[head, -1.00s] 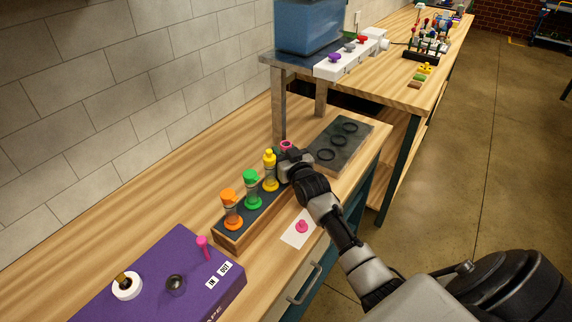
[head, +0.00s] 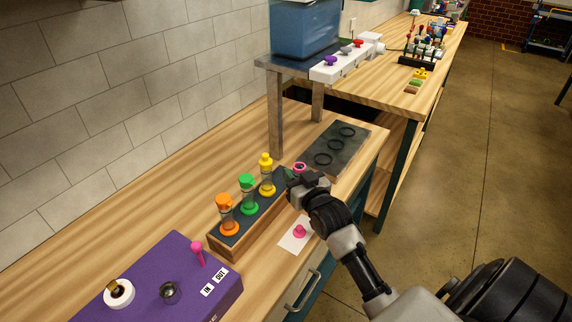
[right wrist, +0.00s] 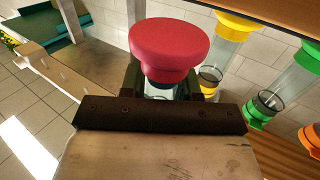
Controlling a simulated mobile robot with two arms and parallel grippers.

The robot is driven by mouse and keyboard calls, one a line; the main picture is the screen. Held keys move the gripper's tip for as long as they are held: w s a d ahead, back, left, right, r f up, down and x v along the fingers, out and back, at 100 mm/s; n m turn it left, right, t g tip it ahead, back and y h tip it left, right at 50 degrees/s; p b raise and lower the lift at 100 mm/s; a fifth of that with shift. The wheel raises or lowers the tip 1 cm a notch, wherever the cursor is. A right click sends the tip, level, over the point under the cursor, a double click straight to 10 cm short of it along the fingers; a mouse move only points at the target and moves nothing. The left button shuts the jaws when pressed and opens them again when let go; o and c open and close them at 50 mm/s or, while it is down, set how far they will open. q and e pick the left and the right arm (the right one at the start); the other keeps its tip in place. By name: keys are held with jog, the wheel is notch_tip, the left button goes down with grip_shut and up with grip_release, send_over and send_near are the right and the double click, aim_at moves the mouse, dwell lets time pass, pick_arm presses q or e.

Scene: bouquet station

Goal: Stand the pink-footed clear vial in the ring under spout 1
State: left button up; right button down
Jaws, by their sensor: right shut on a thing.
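The pink-footed clear vial shows its pink rim (head: 299,167) at my right gripper (head: 303,184) in the head view. The gripper is shut on it, just off the right end of the rack. In the right wrist view its wide pink foot (right wrist: 168,50) stands out past the jaws, with a little clear wall showing; the jaws hide most of the body. The dark plate (head: 352,148) has three black rings, the nearest ring (head: 323,159) just beyond the gripper. I cannot read which is under spout 1. My left gripper is not in view.
The wooden rack (head: 228,246) holds orange (head: 228,215), green (head: 248,194) and yellow (head: 266,174) vials. A metal stand (head: 275,120) carries a blue tank (head: 305,28) and knobbed white bar (head: 345,63). A purple box (head: 160,270) is nearer.

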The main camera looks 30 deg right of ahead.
jog(key=s+a+b, duration=0.1)
jog(key=s, duration=0.8)
jog(key=s+a+y, duration=0.1)
jog(key=s+a, duration=0.2)
jog(key=a, duration=0.5)
jog(key=s+a+f+n+y, duration=0.1)
jog(key=s+a, duration=0.3)
jog(key=a, duration=0.4)
jog(key=shift+s+a, duration=0.25)
jog(key=shift+a, duration=0.05)
jog(key=w+d+h, duration=0.1)
jog(key=w+d, duration=0.2)
jog(key=d, duration=0.5)
jog(key=w+d+r+m+h, duration=0.1)
jog(key=w+d, duration=0.3)
jog(key=d, duration=0.4)
jog(key=shift+w+d, duration=0.25)
jog(key=shift+w, duration=0.05)
jog(key=shift+w+r, duration=0.1)
jog(key=shift+w, duration=0.05)
